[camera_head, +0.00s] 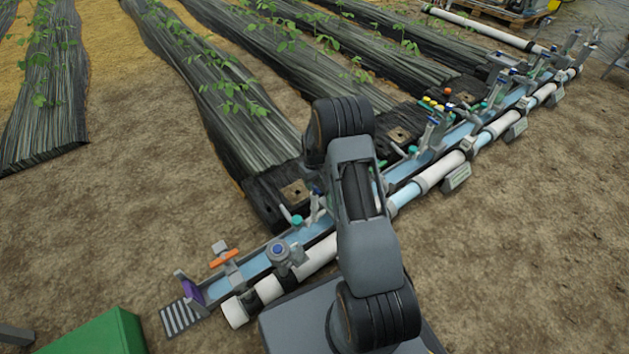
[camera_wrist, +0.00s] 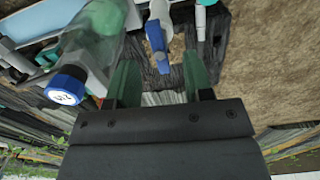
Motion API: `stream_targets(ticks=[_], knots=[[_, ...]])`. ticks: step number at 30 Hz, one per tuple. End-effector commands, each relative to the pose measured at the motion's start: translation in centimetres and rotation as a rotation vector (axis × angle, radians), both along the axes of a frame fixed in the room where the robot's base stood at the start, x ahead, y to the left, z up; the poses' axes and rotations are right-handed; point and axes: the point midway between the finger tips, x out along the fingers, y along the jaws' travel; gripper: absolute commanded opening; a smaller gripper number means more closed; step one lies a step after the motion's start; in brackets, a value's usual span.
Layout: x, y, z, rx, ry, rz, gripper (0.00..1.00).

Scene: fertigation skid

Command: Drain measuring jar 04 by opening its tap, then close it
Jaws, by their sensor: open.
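In the wrist view, my gripper (camera_wrist: 160,68) is open, its two greenish fingers apart with nothing held between them. A small blue lever (camera_wrist: 156,38) on a pale fitting sits ahead of the gap between the fingertips and looks apart from them. Left of the fingers is a clear jar-like body (camera_wrist: 105,47) with a green part at its top edge. A blue cap (camera_wrist: 66,86) with a white label is at the left; I cannot read the label surely. In the head view my arm hides my gripper and the fittings near it.
A long pale-blue channel with white pipe (camera_head: 448,165) runs diagonally, carrying several fittings. An orange handle (camera_head: 224,257) and a round blue-topped fitting (camera_head: 278,250) stand near its lower end. A green box (camera_head: 97,336) is at bottom left. Bare soil lies right of the pipe.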

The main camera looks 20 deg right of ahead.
Motion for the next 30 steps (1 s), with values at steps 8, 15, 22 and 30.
stream_targets(ticks=[8,15,22,30], knots=[[0.0,0.0,0.0,0.0,0.0,0.042,0.47],[0.0,0.0,-0.1,0.0,0.0,0.041,0.47],[0.0,0.0,-1.0,0.0,0.001,0.041,0.47],[0.0,0.0,-3.2,0.0,0.0,0.041,0.47]])
